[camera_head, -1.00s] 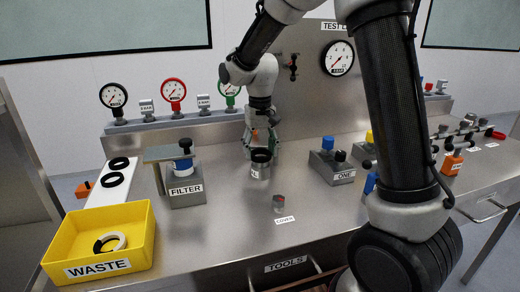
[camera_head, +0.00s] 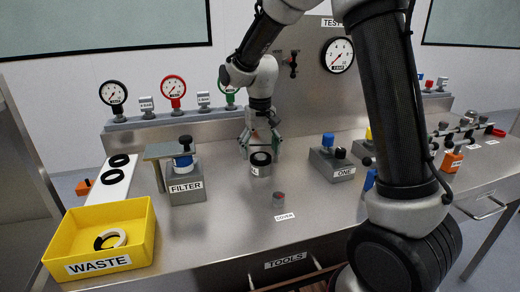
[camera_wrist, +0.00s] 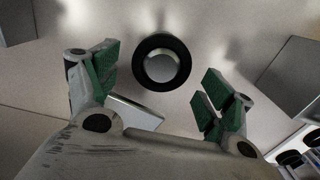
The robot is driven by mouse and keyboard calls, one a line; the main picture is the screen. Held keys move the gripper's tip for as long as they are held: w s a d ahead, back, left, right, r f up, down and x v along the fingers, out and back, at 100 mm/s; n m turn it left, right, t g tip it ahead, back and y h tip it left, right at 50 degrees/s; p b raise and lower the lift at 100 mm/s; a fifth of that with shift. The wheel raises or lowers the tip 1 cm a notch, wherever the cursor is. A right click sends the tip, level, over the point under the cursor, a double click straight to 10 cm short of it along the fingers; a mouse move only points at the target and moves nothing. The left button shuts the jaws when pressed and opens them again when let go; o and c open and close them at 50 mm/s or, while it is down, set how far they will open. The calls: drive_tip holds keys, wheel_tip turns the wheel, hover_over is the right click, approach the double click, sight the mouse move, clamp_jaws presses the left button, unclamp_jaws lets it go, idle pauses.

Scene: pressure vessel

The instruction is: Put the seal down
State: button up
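A black ring seal (camera_head: 261,158) sits on top of the short metal cylinder (camera_head: 260,170) in the middle of the bench. In the wrist view the black seal (camera_wrist: 138,64) is seen from above, around a bright round metal top. My gripper (camera_head: 261,147) is just behind and above the cylinder in the head view. In the wrist view its green-padded fingers (camera_wrist: 160,92) are spread wide, with nothing between them. The seal lies beyond the fingers and is apart from them in the picture.
Two black rings lie on a white strip (camera_head: 112,188) at left. The yellow waste bin (camera_head: 100,266) holds a black and a white ring.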

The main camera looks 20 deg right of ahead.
wheel_tip(320, 180, up, 13)
drive_tip(key=s+d+r+t, duration=0.2)
drive_tip(key=s+d+r, duration=0.2)
drive_tip(key=s+d, duration=0.55)
drive_tip(key=s+d+f+t, duration=0.1)
drive_tip(key=s+d, duration=0.1)
drive_tip(key=s, duration=0.6)
drive_tip(key=s+d+f+t, duration=0.1)
drive_tip(key=s+d+f, duration=0.1)
drive_tip(key=s, duration=0.7)
drive_tip(key=shift+s+d+f, duration=0.2)
drive_tip(key=shift+d+f, duration=0.1)
drive_tip(key=shift+d, duration=0.4)
